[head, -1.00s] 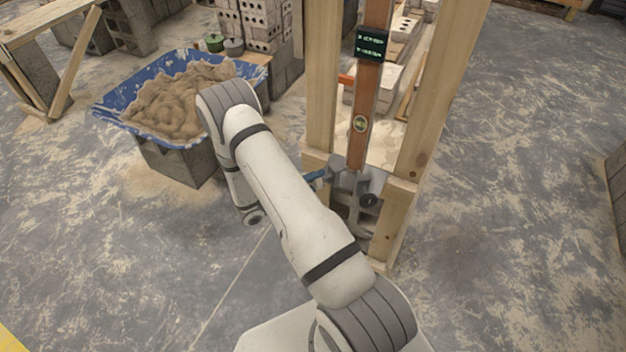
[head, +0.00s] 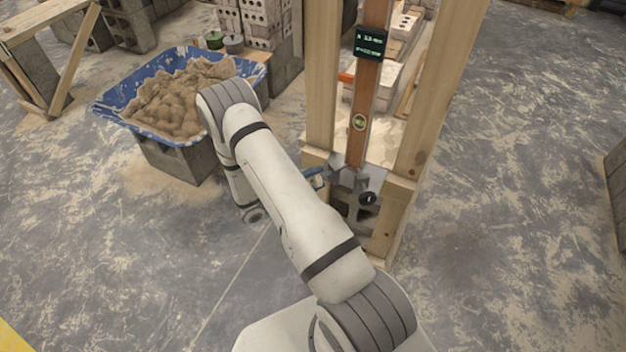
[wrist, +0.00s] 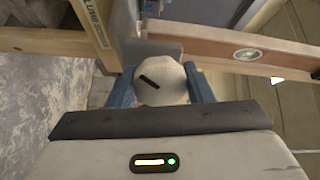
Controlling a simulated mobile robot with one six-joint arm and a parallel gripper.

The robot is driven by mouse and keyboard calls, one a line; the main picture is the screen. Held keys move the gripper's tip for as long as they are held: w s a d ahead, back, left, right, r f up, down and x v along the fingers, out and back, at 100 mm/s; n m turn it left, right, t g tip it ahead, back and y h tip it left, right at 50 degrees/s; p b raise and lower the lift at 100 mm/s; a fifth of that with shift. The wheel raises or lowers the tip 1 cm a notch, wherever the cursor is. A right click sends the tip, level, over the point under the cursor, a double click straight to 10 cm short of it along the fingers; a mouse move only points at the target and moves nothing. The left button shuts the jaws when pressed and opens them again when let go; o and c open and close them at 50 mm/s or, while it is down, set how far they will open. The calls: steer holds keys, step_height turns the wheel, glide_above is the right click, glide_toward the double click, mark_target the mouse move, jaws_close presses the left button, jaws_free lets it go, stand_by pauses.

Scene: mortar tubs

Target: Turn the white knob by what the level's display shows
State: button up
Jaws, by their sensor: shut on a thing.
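The white knob (wrist: 160,82), round with a slanted black mark, sits between the two blue fingers of my gripper (wrist: 161,88) in the wrist view. The fingers are closed on it from both sides. In the head view the knob is hidden, and only a bit of blue finger (head: 316,178) shows beside the grey bracket. The brown wooden level (head: 357,142) stands upright between two timber posts. Its dark display (head: 370,43) shows small green text that is too blurred to read surely. In the wrist view the level (wrist: 270,58) shows its green vial.
A timber post (head: 321,80) stands left of the level and another (head: 437,90) right of it, close to my gripper. A blue tub (head: 110,103) of mortar stands on blocks at left.

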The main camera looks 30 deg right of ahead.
steer(key=o, duration=1)
steer(key=shift+a+f, duration=0.1)
steer(key=shift+a, duration=0.2)
steer(key=a, duration=0.4)
steer(key=a+b, duration=0.1)
steer(key=a, duration=0.2)
steer(key=shift+s, duration=0.3)
